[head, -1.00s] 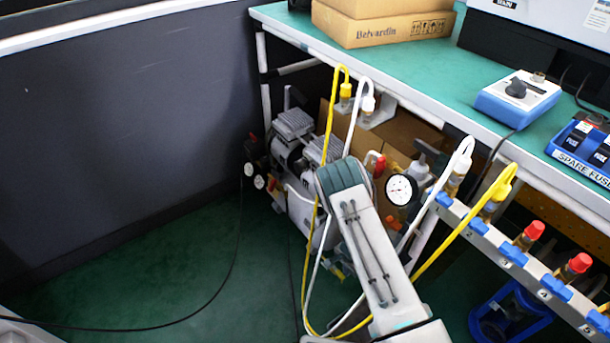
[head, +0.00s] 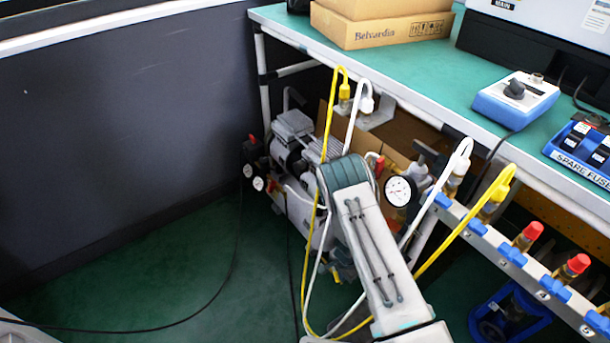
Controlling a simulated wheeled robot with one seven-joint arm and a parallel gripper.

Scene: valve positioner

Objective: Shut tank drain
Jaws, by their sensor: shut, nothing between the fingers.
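A compressor (head: 294,128) with a silver-grey tank (head: 298,205) stands on the green floor under the bench, left of the middle in the head view. Small black-rimmed gauges (head: 258,183) and red-tipped fittings sit at its left end. My arm's pale link and dark grey joint cover the tank's right part. A small yellowish part (head: 336,272) shows low beside the arm, too small to identify as the drain. I cannot make out the drain's handle or its position. My gripper does not show; it is out of sight behind or below my arm.
Yellow (head: 329,150) and white hoses loop down around my arm. A larger round gauge (head: 399,191) stands right of it. A manifold rail (head: 500,245) with red-capped fittings runs at lower right. The bench (head: 430,70) overhangs the compressor. Floor at left is clear except a black cable (head: 228,275).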

